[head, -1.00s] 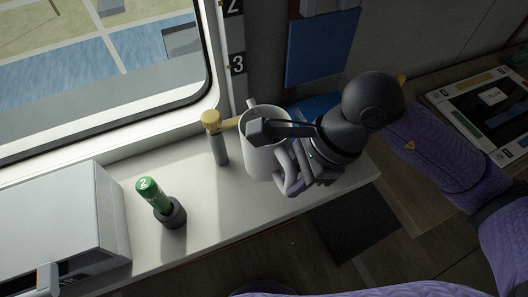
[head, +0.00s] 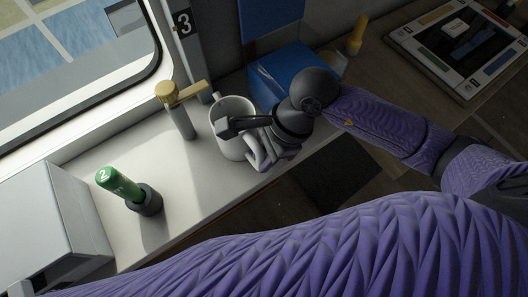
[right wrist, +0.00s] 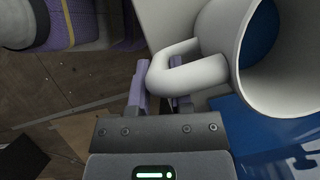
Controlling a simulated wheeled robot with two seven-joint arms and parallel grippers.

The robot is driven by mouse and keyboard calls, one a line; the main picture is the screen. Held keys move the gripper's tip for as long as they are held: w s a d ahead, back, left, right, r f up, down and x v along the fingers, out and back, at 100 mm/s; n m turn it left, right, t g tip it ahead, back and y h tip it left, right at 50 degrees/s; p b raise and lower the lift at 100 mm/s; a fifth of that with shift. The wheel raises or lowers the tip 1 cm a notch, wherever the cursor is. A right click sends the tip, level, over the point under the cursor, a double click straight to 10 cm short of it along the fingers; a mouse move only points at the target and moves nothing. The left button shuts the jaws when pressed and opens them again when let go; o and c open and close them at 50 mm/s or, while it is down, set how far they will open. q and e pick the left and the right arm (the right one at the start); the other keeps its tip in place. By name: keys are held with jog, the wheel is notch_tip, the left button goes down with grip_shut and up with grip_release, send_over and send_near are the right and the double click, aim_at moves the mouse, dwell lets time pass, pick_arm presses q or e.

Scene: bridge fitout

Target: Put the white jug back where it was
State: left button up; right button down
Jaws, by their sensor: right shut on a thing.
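The white jug (head: 226,143) is upright at the right part of the white counter, just right of the brass-topped tap (head: 180,118). I cannot tell whether its base touches the counter. My right gripper (head: 250,140) is shut on the jug's handle, on the jug's near right side. In the right wrist view the jug's handle (right wrist: 178,68) lies between the fingers, and its open rim (right wrist: 240,45) faces the right. My left gripper is out of view.
A green cylinder marked 2 (head: 119,186) stands in a dark holder left of the tap. A grey box (head: 45,225) fills the counter's left end. A blue box (head: 285,72) stands behind my right gripper. A game board (head: 462,45) lies at the back right.

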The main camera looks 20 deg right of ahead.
jog(key=c, duration=0.5)
grip_release()
jog(key=shift+c, duration=0.2)
jog(key=shift+r+p, duration=0.3)
jog(key=p+v, duration=0.1)
jog(key=v, duration=1)
jog(key=shift+d+r, duration=0.2)
jog(key=shift+r, duration=0.1)
